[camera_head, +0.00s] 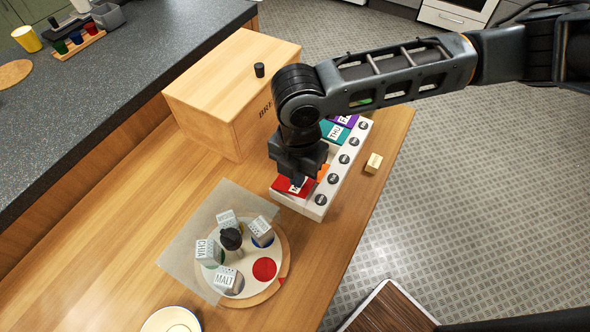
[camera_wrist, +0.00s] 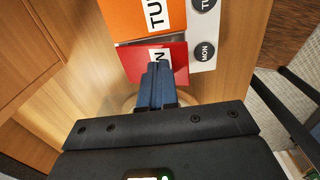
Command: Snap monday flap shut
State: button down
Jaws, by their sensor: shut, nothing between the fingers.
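The white pill organizer (camera_head: 335,178) lies on the wooden table with a row of coloured flaps and round dark day buttons along its right side. The red Monday flap (camera_head: 290,186) is at its near end. In the wrist view the red flap (camera_wrist: 140,62) lies beside the orange Tuesday flap (camera_wrist: 150,18), and the MON button (camera_wrist: 205,52) is next to it. My gripper (camera_head: 299,180) is shut and empty. Its fingertips (camera_wrist: 158,72) are over the red flap and hide part of its label.
A wooden bread box (camera_head: 215,110) stands behind to the left. A round spice carousel (camera_head: 250,285) with several labelled blocks is at the near left. A small wooden block (camera_head: 374,163) lies right of the organizer, near the table's right edge.

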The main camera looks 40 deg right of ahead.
jog(key=shift+s+d+f, duration=0.15)
jog(key=shift+s+f, duration=0.25)
jog(key=shift+f, duration=0.2)
jog(key=shift+f+b, duration=0.2)
jog(key=shift+b, duration=0.2)
jog(key=shift+r+p, duration=1.45)
jog(key=shift+r, duration=0.35)
notch_tip(320, 180, up, 6)
jog(key=shift+f+p, duration=0.25)
jog(key=shift+p, duration=0.1)
